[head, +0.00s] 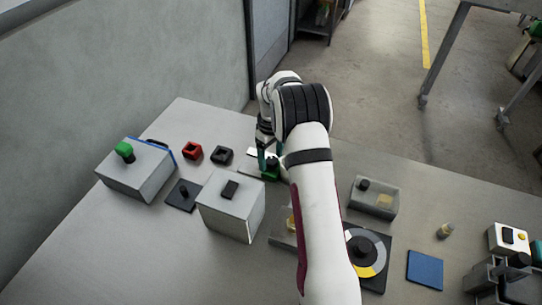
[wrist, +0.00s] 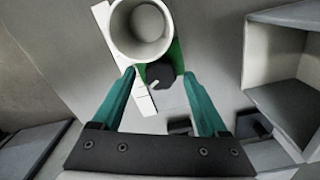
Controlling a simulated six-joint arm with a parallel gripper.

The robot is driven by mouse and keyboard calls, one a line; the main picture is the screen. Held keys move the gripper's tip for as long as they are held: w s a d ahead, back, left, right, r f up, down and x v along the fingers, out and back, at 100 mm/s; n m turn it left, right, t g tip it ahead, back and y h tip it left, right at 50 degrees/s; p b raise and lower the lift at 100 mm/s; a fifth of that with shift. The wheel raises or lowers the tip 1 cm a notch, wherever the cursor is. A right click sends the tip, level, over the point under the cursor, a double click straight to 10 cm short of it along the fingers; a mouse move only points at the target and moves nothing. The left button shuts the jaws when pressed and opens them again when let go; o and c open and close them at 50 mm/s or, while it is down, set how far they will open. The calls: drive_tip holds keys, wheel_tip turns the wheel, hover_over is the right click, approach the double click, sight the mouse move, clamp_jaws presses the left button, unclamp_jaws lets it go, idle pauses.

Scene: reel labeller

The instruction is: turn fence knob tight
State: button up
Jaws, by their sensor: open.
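A dark, many-sided knob (wrist: 161,75) sits on a green fence piece (wrist: 174,54) in the wrist view; I take it to be the fence knob. A small white mark shows at its lower left edge. A white hollow cylinder (wrist: 111,30) stands just above it in the picture, against the green piece. My gripper (wrist: 158,76) is open, its two teal fingers on either side of the knob with gaps showing; contact cannot be told. In the head view my gripper (head: 267,158) is beside the green piece (head: 271,172), and my arm hides part of that area.
A grey box (head: 230,207) with a black top block stands close at left.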

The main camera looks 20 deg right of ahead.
drive_tip(key=shift+c, duration=0.2)
clamp_jaws()
drive_tip(key=shift+m, duration=3)
drive_tip(key=shift+d, duration=0.1)
drive_tip(key=shift+o, duration=0.2)
unclamp_jaws()
